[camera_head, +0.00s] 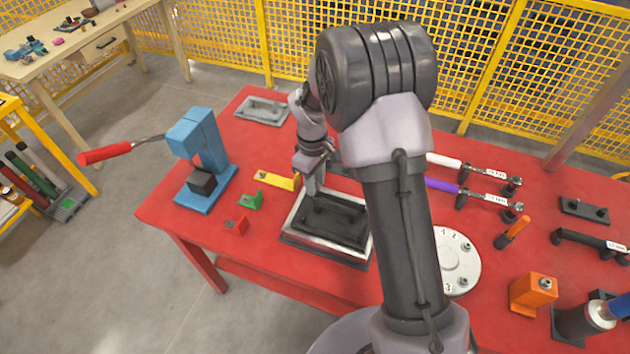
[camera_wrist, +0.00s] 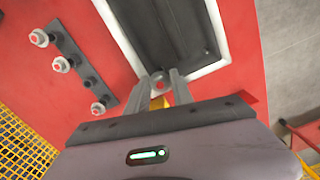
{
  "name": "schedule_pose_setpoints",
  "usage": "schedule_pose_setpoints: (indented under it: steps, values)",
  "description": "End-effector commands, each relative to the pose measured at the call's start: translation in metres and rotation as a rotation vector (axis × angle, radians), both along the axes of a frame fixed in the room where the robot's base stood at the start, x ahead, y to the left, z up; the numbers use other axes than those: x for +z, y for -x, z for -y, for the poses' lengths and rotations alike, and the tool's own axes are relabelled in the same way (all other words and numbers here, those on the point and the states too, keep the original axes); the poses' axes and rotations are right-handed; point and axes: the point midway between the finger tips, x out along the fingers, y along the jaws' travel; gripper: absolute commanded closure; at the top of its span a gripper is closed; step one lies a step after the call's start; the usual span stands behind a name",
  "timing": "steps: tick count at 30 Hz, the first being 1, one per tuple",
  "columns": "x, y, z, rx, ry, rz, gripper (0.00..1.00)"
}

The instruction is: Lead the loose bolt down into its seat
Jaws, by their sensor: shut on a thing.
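My gripper (camera_head: 313,188) points down at the far-left corner of a dark rectangular part with a pale rim (camera_head: 299,239) on the red table. In the wrist view, my gripper's two fingers (camera_wrist: 168,83) are closed on a small round bolt head (camera_wrist: 160,84) with a reddish centre, which I take for the loose bolt. It is at the near edge of the pale-rimmed dark part (camera_wrist: 178,35). The bolt's shank and its seat are hidden, so I cannot tell whether it is in the seat. In the head view the bolt is too small to make out.
A dark strip with several bolts (camera_wrist: 75,65) lies left in the wrist view. A numbered round plate (camera_head: 462,255) lies right of my arm.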

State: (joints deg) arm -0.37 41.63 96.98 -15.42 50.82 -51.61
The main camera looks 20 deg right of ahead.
Motion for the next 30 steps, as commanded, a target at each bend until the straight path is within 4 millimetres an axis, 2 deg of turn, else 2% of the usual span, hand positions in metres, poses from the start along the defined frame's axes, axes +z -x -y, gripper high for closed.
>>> schedule_pose_setpoints:
  steps: [30]
  values:
    - [-0.021, 0.000, 0.000, 0.000, 0.000, 0.000, 1.00]
